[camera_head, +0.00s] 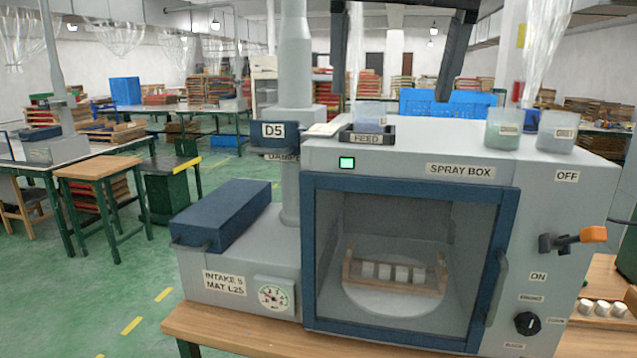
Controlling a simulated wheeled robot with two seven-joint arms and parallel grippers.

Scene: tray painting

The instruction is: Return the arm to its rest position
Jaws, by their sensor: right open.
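My right gripper (393,94) hangs in from the top edge, with its two dark fingers wide apart and nothing between them. It appears above and behind the top of the spray box (400,157) in the picture. My left gripper is not in view. The spray box has a blue-framed glass door (410,190) that looks closed. Behind the glass, a wooden tray (395,282) with several pale blocks sits on a round plate (385,300). A green indicator (347,163) is lit on the front. A lever with an orange end (593,235) points right.
Two cups (503,130) (557,132) and a dark FEED tray (367,137) stand on the box top. A blue-lidded intake unit (228,215) adjoins it on the left. At lower right is a wooden tray with white pieces (603,308).

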